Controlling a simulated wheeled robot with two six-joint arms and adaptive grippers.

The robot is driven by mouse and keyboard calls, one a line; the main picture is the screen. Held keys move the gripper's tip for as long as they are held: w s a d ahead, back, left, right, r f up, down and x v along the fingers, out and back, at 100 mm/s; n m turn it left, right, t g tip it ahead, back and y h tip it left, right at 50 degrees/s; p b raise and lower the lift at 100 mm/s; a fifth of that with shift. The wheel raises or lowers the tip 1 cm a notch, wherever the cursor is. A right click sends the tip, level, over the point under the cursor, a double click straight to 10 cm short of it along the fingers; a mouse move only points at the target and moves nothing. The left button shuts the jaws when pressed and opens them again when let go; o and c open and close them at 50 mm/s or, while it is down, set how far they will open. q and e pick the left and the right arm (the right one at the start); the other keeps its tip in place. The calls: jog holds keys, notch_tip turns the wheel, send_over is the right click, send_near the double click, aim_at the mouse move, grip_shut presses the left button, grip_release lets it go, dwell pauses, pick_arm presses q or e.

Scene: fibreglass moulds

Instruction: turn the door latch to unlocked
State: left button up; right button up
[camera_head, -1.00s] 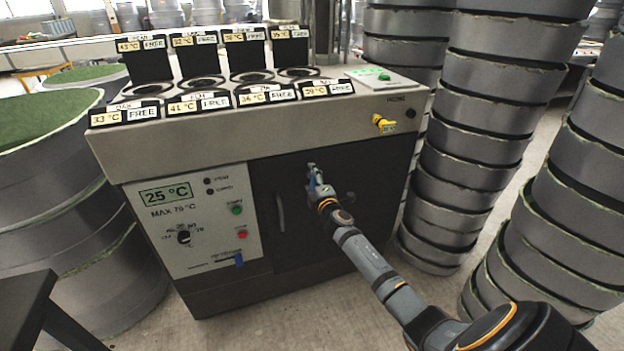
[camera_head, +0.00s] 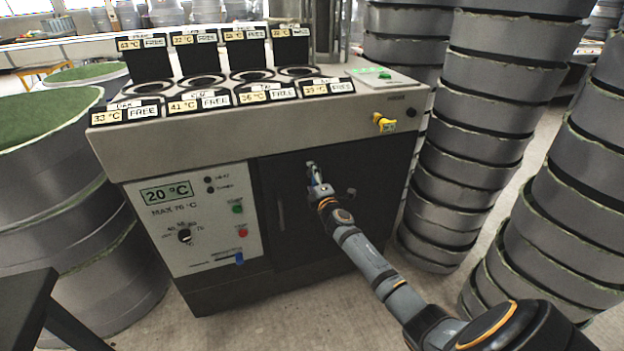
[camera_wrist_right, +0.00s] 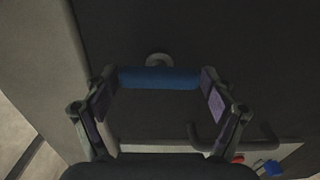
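The door latch is a blue bar on a pale round mount, on the dark cabinet door (camera_head: 292,245). In the right wrist view the blue latch bar (camera_wrist_right: 158,77) lies crosswise between my fingertips, with its ends against or very close to both pads. My right gripper (camera_wrist_right: 158,80) is closed to the length of the bar. In the head view the right gripper (camera_head: 317,180) is at the upper middle of the door and mostly hides the latch. The latch's locked or unlocked marking cannot be read. My left gripper is out of view.
A dark door handle (camera_head: 281,210) is left of the gripper. The control panel (camera_head: 197,215) reads 20 °C. A yellow valve (camera_head: 384,123) sits at the upper right. Stacked grey moulds (camera_head: 470,160) stand close on the right, with large drums (camera_head: 60,200) on the left.

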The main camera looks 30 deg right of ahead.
jog(key=shift+o, duration=0.2)
jog(key=v, duration=1.2)
